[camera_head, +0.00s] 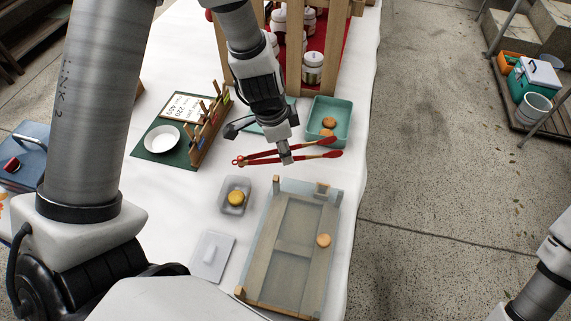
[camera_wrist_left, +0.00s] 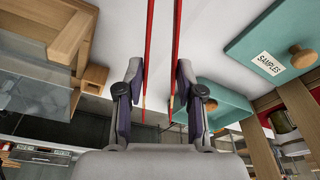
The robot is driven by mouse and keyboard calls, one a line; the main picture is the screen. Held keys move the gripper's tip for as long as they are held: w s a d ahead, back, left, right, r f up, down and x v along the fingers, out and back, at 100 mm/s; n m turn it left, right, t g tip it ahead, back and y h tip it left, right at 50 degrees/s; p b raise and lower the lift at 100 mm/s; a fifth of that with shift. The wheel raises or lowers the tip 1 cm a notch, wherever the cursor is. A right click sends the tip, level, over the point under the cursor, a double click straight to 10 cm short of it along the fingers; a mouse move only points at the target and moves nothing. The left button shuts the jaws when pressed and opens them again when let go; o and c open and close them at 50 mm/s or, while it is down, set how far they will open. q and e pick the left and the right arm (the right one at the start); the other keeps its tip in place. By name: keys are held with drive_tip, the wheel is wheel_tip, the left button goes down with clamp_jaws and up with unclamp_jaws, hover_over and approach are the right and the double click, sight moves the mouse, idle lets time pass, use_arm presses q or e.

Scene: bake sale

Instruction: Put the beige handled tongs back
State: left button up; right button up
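The only tongs I can make out are red tongs (camera_head: 262,157) with small pale sections, lying crosswise near the middle of the table. In the left wrist view their two red arms (camera_wrist_left: 176,45) come down from the top edge. My left gripper (camera_head: 285,157) points down at the middle of the tongs. In the left wrist view its fingers (camera_wrist_left: 159,85) are apart, one on each side of the tongs' arms, with narrow gaps showing. Contact is hard to judge. My right gripper is out of view; only part of that arm shows at lower right.
A wooden rack (camera_head: 205,128) stands on a green mat (camera_head: 150,147) beside a white bowl (camera_head: 162,139). A teal tray (camera_head: 340,112) holds round pastries. A grey tub (camera_head: 234,196), a pale lid (camera_head: 212,256) and a wood-framed tray (camera_head: 292,250) lie nearer. A jar shelf stands behind.

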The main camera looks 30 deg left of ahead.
sight(287, 168)
use_arm(q)
wheel_tip(287, 168, down, 4)
drive_tip(key=shift+b, duration=1.1)
drive_tip(key=shift+r, duration=0.15)
drive_tip(key=shift+f, duration=0.2)
drive_tip(key=o, duration=0.6)
drive_tip(key=shift+c, duration=0.2)
wheel_tip(287, 168, up, 12)
drive_tip(key=s+a+p, duration=0.1)
drive_tip(key=p, duration=1)
drive_tip(key=shift+s+a, duration=0.25)
drive_tip(key=shift+s, duration=0.15)
drive_tip(key=shift+r, duration=0.1)
